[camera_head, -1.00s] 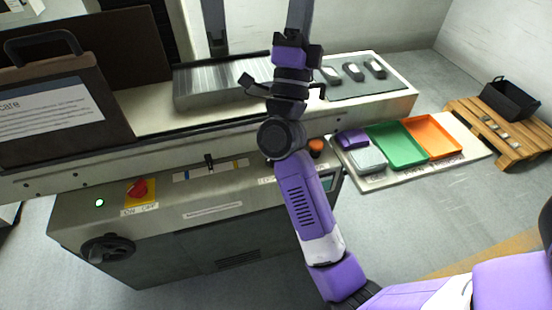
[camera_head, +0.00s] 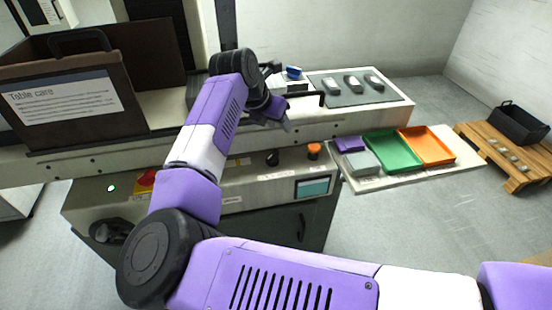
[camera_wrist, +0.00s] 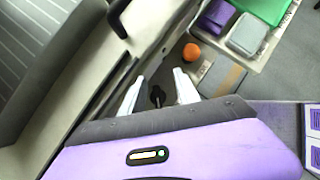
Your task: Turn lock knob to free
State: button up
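A small black knob (camera_head: 272,158), which I take to be the lock knob, sits on the machine's front panel, left of an orange button (camera_head: 314,151). In the wrist view the knob (camera_wrist: 157,95) shows between the two pale fingers of my gripper (camera_wrist: 158,86). The fingers are open, one on each side of it, and I see no contact. How far they are from the knob is hard to tell. In the head view my wrist (camera_head: 268,106) is above the panel, and the fingertips cannot be made out. The knob's markings are too small to read.
A black bar handle (camera_wrist: 118,22) juts from the table edge (camera_head: 345,122) close to my gripper. A screen (camera_head: 311,188) is below the orange button. Green (camera_head: 394,150) and orange (camera_head: 427,145) trays lie at right.

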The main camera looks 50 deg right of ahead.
jog(key=y, duration=0.2)
send_near(272, 155)
jog(key=shift+m, duration=0.3)
jog(key=shift+x, duration=4.35)
grip_shut()
